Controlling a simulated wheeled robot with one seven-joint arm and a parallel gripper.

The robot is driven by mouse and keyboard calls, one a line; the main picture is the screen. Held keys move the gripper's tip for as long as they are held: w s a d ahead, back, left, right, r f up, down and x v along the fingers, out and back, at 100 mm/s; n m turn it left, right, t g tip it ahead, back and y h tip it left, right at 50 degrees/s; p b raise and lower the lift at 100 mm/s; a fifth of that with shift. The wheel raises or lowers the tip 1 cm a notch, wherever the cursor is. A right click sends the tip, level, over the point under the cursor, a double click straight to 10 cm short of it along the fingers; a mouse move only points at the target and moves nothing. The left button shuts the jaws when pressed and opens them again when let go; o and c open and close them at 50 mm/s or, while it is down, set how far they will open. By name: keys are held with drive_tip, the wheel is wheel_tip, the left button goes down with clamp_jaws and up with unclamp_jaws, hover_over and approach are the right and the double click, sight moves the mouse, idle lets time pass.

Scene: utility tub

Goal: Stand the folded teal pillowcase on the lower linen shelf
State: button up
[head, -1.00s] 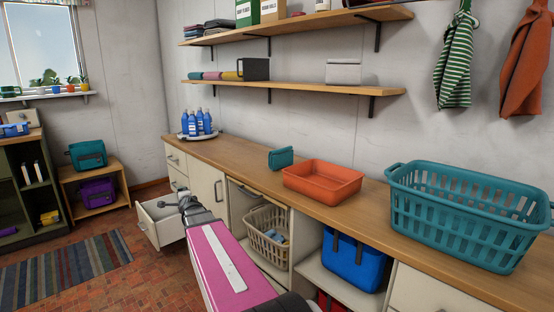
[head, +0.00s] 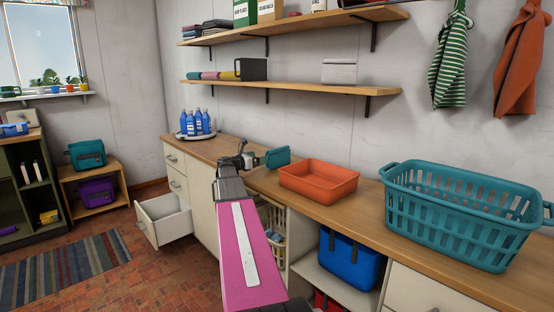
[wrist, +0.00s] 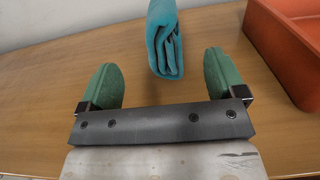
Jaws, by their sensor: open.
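The folded teal pillowcase (head: 278,157) stands on the wooden counter, left of the orange tub; in the wrist view the pillowcase (wrist: 164,40) shows its folded end, just beyond my fingertips and roughly between their lines. My gripper (head: 249,160) is just left of it over the counter. In the wrist view my gripper (wrist: 163,82) is open and empty, its green finger pads apart. The lower linen shelf (head: 300,88) is on the wall above the counter. It holds rolled cloths (head: 211,76) and a dark bin (head: 252,69) at the left and a light grey box (head: 339,72) towards the right.
The orange tub (head: 319,180) is close right of the pillowcase, and it shows in the wrist view (wrist: 283,50). A teal laundry basket (head: 455,215) is further right. Blue bottles (head: 197,123) stand at the counter's left end. A drawer (head: 163,220) hangs open below. The shelf has clear room between bin and box.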

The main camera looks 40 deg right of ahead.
sight(270, 153)
drive_tip(key=d, duration=0.6)
drive_tip(key=w+d, duration=0.1)
drive_tip(key=d, duration=0.2)
drive_tip(key=shift+a, duration=0.1)
drive_tip(key=c, duration=1.5)
